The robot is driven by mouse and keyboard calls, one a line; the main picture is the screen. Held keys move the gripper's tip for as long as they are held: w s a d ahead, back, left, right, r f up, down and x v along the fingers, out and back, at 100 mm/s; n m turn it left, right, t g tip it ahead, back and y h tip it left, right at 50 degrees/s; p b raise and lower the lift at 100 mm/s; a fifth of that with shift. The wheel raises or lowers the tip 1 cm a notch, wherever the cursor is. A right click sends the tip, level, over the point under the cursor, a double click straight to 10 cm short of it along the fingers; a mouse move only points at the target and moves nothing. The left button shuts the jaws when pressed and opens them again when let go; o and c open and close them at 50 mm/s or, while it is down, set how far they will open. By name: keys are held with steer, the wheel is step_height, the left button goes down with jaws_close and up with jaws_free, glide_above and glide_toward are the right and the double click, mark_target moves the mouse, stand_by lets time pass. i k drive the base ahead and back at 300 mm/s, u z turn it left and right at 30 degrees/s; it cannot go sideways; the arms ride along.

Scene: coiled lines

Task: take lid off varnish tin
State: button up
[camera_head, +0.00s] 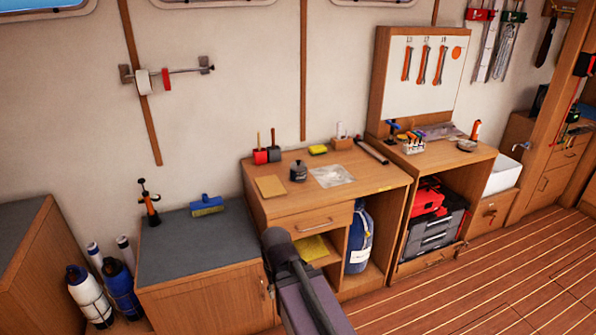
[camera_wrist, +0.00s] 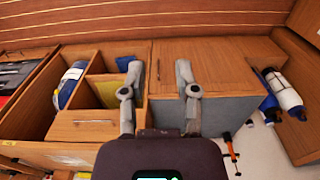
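A small dark tin (camera_head: 298,171) with a dark top stands upright on the wooden workbench (camera_head: 375,181) in the head view. It looks like the varnish tin, but its label is too small to read. Its lid appears to be on. My gripper (camera_wrist: 159,78) is open and empty in the wrist view, its two fingers apart with cabinet fronts beyond them. In the head view my arm is in front of the bench, below and apart from the tin; the fingers cannot be made out there. I cannot make out the tin in the wrist view.
Red and black pots with brushes (camera_head: 267,154), a tan sheet (camera_head: 270,187), a clear plastic sheet (camera_head: 331,176) and a yellow sponge (camera_head: 318,149) lie around the tin. A blue brush (camera_head: 206,206) lies on the grey counter (camera_head: 180,250) to the left. Open floor (camera_head: 480,275) is at right.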

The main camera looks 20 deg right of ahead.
mark_target(298, 165)
steer(key=z, duration=0.25)
steer(key=i, duration=1.25)
steer(key=z, duration=0.35)
